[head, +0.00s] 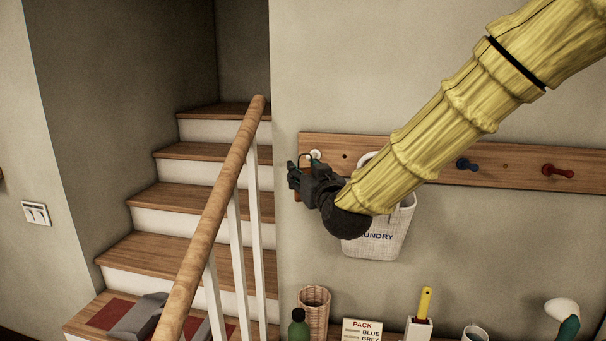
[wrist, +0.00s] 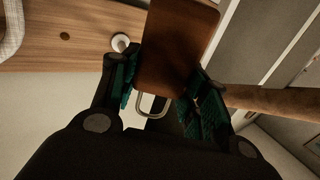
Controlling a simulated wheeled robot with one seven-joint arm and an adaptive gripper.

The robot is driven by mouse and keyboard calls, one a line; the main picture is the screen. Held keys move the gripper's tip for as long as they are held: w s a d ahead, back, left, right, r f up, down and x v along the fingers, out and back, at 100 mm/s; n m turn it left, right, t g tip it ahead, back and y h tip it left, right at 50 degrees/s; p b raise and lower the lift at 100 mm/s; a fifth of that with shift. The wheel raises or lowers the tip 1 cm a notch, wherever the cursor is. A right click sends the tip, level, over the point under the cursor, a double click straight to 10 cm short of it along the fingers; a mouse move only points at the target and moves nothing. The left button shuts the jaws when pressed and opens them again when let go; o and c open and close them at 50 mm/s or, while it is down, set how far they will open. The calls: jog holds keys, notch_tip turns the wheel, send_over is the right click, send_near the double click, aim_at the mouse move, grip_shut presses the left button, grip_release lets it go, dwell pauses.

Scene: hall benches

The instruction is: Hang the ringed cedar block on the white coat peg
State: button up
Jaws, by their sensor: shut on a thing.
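The cedar block (wrist: 178,45) is a reddish-brown slab between the green-padded fingers of my gripper (wrist: 162,88) in the wrist view. Its metal ring (wrist: 153,106) shows at the end of the block nearest my palm. The white coat peg (wrist: 120,42) is just left of the block, beside the left finger, and nothing hangs on it. In the head view my gripper (head: 300,176) is at the left end of the peg board, close to the white peg (head: 315,155). The block is mostly hidden there. I cannot tell the depth gap between ring and peg.
The wooden peg board (head: 515,174) also carries a blue peg (head: 466,164) and a red peg (head: 557,171). A laundry bag (head: 385,246) hangs behind my arm. The stair handrail (head: 215,205) stands close left. A basket (head: 314,312), bottle (head: 298,328) and sign (head: 362,331) stand below.

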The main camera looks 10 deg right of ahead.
jog(key=shift+d+r, duration=0.15)
jog(key=shift+w+d+f, duration=0.15)
jog(key=shift+w+f, duration=0.05)
jog(key=shift+w, duration=0.4)
jog(key=shift+w+d+f, duration=0.3)
jog(key=shift+w+d, duration=0.2)
jog(key=shift+w, duration=0.7)
jog(key=shift+w+d+f, duration=0.3)
jog(key=shift+w+d, duration=0.25)
jog(key=shift+w, duration=0.7)
jog(key=shift+w+d+f, duration=0.3)
jog(key=shift+w+d, duration=0.2)
jog(key=shift+w, duration=0.7)
jog(key=o, duration=1)
jog(key=shift+c, duration=0.2)
